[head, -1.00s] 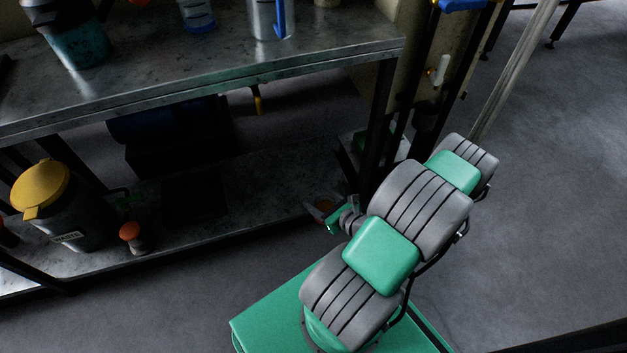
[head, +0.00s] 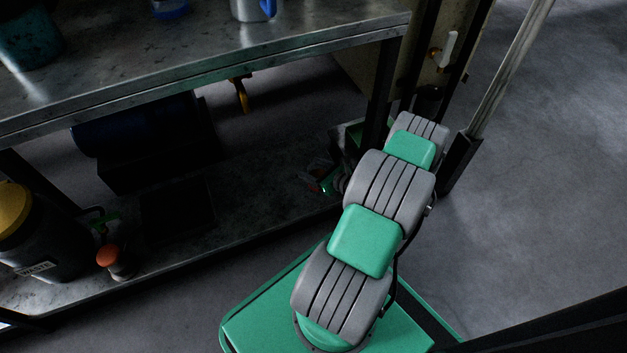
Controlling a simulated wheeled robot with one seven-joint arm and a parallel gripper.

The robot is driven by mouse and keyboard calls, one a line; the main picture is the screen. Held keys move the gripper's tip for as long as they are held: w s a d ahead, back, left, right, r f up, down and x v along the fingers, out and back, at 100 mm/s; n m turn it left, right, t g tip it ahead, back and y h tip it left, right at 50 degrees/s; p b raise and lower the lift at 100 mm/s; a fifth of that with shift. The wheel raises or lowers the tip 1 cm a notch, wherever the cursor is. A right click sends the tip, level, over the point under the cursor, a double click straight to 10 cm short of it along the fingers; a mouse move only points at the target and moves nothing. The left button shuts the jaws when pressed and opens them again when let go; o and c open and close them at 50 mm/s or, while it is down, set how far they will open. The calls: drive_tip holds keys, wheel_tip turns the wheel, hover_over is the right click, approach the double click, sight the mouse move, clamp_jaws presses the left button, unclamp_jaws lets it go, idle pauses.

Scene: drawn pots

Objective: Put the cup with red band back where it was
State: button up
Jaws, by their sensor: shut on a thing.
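My gripper (head: 326,183) is small and dim in the head view, at the right end of the dark lower shelf (head: 240,205), partly hidden by my arm. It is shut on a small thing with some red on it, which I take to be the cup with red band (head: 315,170). Shadow hides most of its shape. I cannot tell whether the cup touches the shelf or is held just above it.
The metal bench top (head: 200,55) lies above the lower shelf, with a steel mug (head: 245,10) near its back. A bench leg (head: 380,95) stands close to my gripper. A waste can (head: 40,250) and an orange-topped object (head: 110,260) stand at the lower left.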

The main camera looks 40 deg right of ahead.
sight(314, 174)
drive_tip(key=shift+w+d+f, duration=0.2)
drive_tip(key=shift+d+f, duration=0.05)
drive_tip(key=shift+f, duration=0.25)
drive_tip(key=f, duration=0.1)
drive_tip(key=f+b, duration=0.2)
drive_tip(key=shift+w+d+f, duration=0.15)
drive_tip(key=shift+d+f, duration=0.1)
drive_tip(key=shift+f, duration=0.1)
drive_tip(key=shift+r, duration=0.15)
drive_tip(key=o, duration=1.4)
